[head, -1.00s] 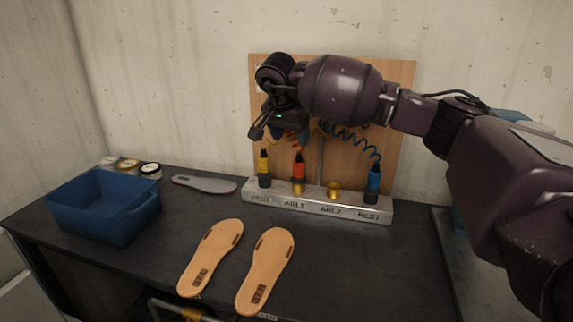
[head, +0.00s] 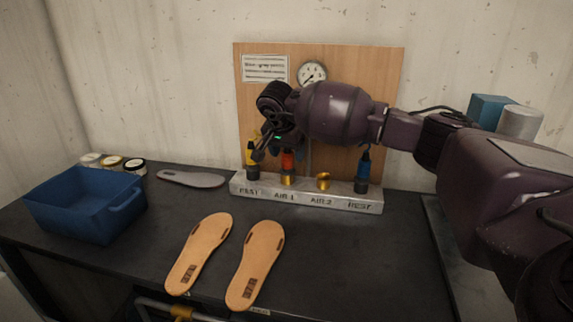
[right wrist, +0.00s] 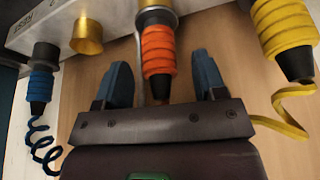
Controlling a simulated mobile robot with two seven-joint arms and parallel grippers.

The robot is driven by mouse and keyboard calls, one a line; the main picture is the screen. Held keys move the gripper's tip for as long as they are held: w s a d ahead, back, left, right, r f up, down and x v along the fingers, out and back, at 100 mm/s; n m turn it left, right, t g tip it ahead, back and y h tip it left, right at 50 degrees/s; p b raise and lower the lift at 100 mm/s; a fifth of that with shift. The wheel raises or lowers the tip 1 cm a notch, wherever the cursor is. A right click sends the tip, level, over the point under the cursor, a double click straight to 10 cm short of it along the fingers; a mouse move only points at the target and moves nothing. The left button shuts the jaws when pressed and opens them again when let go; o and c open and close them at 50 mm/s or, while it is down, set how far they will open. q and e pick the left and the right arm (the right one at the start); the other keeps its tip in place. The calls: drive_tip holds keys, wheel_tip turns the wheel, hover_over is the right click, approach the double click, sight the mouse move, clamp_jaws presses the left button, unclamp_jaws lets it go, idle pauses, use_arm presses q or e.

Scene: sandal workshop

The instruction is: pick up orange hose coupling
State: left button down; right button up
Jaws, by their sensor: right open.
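The orange hose coupling (head: 288,162) stands upright on a brass fitting at AIR 1 on the grey block (head: 310,200). It also shows in the right wrist view (right wrist: 158,48), with its black hose end toward my gripper. My right gripper (right wrist: 162,60) is open, its two blue fingers on either side of the coupling's hose end, with gaps on both sides. In the head view, the right gripper (head: 273,150) is at the coupling's upper end and partly hides it. My left gripper is not in view.
A yellow coupling (head: 252,160) and a blue coupling (head: 363,165) stand at the two REST places. AIR 2 has a bare brass fitting (head: 323,181). A wooden board (head: 385,90) with a gauge (head: 312,72) stands behind. Two tan soles (head: 254,265) and a blue bin (head: 72,207) are on the bench.

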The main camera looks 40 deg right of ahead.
drive_tip(key=shift+w+d+f, duration=0.1)
drive_tip(key=shift+f, duration=0.3)
drive_tip(key=shift+r, duration=0.1)
drive_tip(key=shift+c, duration=0.4)
drive_tip(key=c, duration=1)
drive_tip(key=shift+o, duration=0.2)
drive_tip(key=shift+r, duration=0.25)
wheel_tip(320, 180, up, 28)
drive_tip(key=p, duration=0.2)
drive_tip(key=shift+f+p, duration=0.25)
drive_tip(key=shift+p, duration=0.1)
